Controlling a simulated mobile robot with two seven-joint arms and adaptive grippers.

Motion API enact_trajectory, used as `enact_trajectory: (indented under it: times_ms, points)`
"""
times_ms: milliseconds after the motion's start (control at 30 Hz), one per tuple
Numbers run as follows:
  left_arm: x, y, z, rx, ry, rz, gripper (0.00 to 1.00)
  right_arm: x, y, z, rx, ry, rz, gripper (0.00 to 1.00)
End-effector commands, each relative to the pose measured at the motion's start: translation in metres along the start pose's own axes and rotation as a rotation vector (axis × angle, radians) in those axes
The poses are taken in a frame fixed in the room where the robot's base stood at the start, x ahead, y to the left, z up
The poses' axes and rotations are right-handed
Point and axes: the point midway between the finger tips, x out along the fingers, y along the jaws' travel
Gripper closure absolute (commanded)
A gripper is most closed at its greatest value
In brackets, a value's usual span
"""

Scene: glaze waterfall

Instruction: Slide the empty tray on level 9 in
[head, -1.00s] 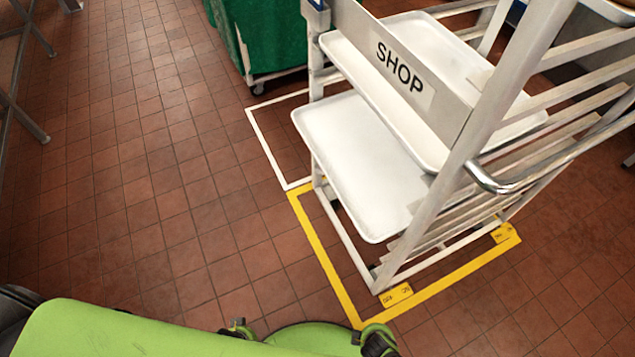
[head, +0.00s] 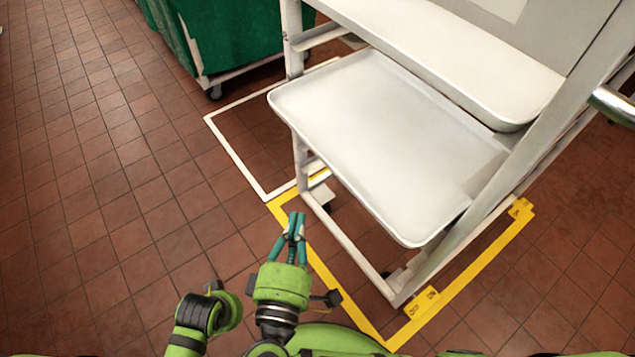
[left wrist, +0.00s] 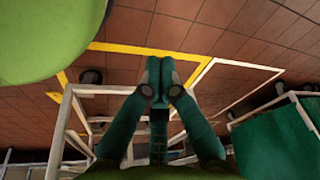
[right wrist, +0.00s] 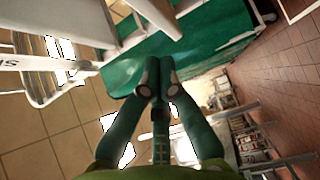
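A white empty tray (head: 385,140) sticks out of the front of the white rack (head: 480,225), low down, with its corner toward me. A second white tray (head: 450,55) juts out above it. No level numbers are readable, so I cannot tell which is level 9.
Yellow floor tape (head: 465,295) outlines the rack's spot, with a white taped outline (head: 235,155) behind it. A green wheeled cart (head: 225,40) stands at the back left. The tiled floor at left is clear.

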Motion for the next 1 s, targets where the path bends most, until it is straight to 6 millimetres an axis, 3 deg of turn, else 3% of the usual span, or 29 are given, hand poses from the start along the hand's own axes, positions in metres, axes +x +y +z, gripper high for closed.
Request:
enact_trajectory:
  times_ms: [300,400,600,1000]
  points:
    - [-0.013,-0.001,-0.006,-0.002,0.012,-0.002,1.0,0.07,0.0,0.0,-0.001,0.0,0.004,1.0]
    - [-0.015,-0.001,-0.006,-0.002,0.012,-0.002,1.0,0.08,-0.001,0.014,-0.005,0.0,0.003,1.0]
    - [-0.015,-0.001,-0.006,-0.002,0.01,-0.002,1.0,0.092,-0.001,0.026,-0.002,0.0,0.0,1.0]
    - [-0.018,-0.001,-0.009,-0.002,0.019,-0.002,1.0,0.094,-0.001,0.029,-0.003,0.0,-0.002,1.0]
